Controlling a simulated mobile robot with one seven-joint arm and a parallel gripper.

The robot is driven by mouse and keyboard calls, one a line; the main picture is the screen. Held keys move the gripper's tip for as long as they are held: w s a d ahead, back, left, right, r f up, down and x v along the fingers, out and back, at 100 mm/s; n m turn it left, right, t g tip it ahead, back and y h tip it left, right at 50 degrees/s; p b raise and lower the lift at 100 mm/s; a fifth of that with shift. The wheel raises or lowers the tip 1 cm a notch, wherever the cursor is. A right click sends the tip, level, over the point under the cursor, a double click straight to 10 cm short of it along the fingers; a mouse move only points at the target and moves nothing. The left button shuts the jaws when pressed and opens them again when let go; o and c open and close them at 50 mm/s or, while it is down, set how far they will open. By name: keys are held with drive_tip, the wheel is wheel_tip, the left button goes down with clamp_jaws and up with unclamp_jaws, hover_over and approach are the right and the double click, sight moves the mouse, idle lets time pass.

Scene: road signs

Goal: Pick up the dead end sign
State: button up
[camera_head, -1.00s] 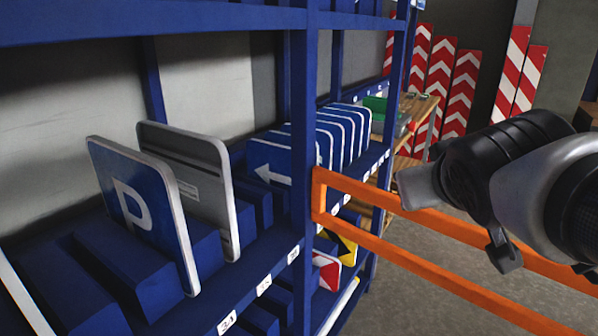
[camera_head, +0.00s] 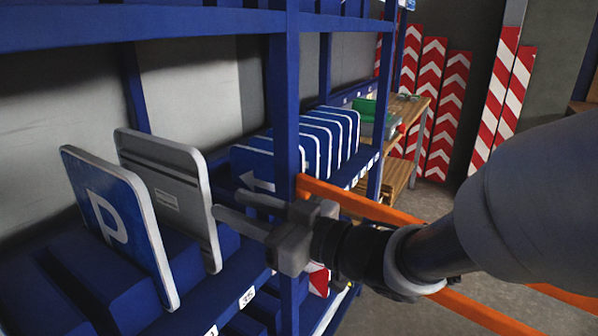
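No sign face with a dead end marking shows. A grey square sign (camera_head: 165,183) stands upright on the blue shelf with its back to me, so its front is hidden. A blue parking sign with a white P (camera_head: 112,222) stands in front of it, to the left. My gripper (camera_head: 226,202) reaches in from the right and points left. Its two fingers are apart with nothing visible between them. The fingertips are close to the right edge of the grey sign; I cannot tell if they touch it.
An orange bar (camera_head: 365,203) runs right from the post. Red and white striped boards (camera_head: 437,110) lean at the back.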

drive_tip(key=a+p, duration=0.1)
drive_tip(key=p, duration=0.2)
drive_tip(key=a+r+p, duration=0.1)
drive_tip(key=p, duration=0.2)
drive_tip(key=shift+w, duration=0.3)
drive_tip(key=b, duration=0.2)
approach(173, 181)
drive_tip(key=x, duration=0.5)
drive_tip(key=shift+w+a+f, duration=0.1)
drive_tip(key=shift+w+f, duration=0.1)
drive_tip(key=shift+f, duration=0.2)
drive_tip(key=shift+w+b+x, duration=0.25)
drive_tip(key=shift+b+x, duration=0.2)
drive_tip(key=shift+x, duration=2.5)
drive_tip(key=shift+c, duration=0.4)
clamp_jaws()
drive_tip(key=shift+f, duration=0.1)
